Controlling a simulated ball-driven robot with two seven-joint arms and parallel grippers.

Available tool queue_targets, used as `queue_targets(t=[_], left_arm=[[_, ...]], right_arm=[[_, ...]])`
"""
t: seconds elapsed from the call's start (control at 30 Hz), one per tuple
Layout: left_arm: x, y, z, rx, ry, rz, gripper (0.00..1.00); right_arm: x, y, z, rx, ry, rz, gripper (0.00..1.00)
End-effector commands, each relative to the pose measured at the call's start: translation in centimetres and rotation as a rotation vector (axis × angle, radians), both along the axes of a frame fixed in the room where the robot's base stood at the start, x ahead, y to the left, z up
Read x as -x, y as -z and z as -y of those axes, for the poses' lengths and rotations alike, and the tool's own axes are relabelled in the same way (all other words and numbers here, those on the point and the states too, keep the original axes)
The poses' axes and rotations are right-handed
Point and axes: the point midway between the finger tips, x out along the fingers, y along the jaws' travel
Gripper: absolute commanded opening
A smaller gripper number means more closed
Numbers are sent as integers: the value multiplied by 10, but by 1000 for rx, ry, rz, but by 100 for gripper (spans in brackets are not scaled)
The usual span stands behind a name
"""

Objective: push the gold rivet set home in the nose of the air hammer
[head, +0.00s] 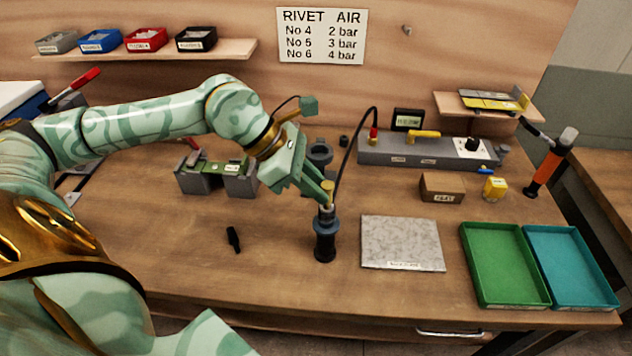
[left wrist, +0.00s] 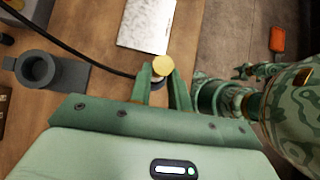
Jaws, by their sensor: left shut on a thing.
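The air hammer (head: 325,240) stands upright on the bench, dark with a blue-grey collar, nose up. The gold rivet set (head: 327,190) sits upright at the top of the hammer's nose. Its round gold head also shows in the left wrist view (left wrist: 162,66), between the green fingers. My left gripper (head: 326,193) reaches down from the upper left and is shut on the gold rivet set. In the left wrist view the fingers (left wrist: 163,85) flank the set, and the hammer below is mostly hidden. How deep the set sits in the nose cannot be told.
A black hose arches beside the hammer to a grey manifold (head: 400,152). A grey pad (head: 402,243) lies right of the hammer, then green (head: 465,260) and teal (head: 612,297) trays. A small black object (head: 233,239) lies left. An empty grey holder (left wrist: 38,70) stands behind.

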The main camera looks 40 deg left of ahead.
Motion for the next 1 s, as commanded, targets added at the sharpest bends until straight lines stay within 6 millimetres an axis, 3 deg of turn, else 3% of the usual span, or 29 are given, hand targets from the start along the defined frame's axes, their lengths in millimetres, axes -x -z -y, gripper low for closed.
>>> queue_targets(t=[0.8, 0.83, 0.9, 1.0], left_arm=[[0, 17, 0, -1, 0, -1, 0], [0, 17, 0, -1, 0, -1, 24], [0, 16, 0, -1, 0, -1, 44], [0, 16, 0, -1, 0, -1, 44]], right_arm=[[4, 15, 0, 0, -1, -9, 59], [4, 14, 0, 0, -1, -9, 59], [3, 14, 0, 0, -1, -9, 59], [3, 14, 0, 0, -1, -9, 59]])
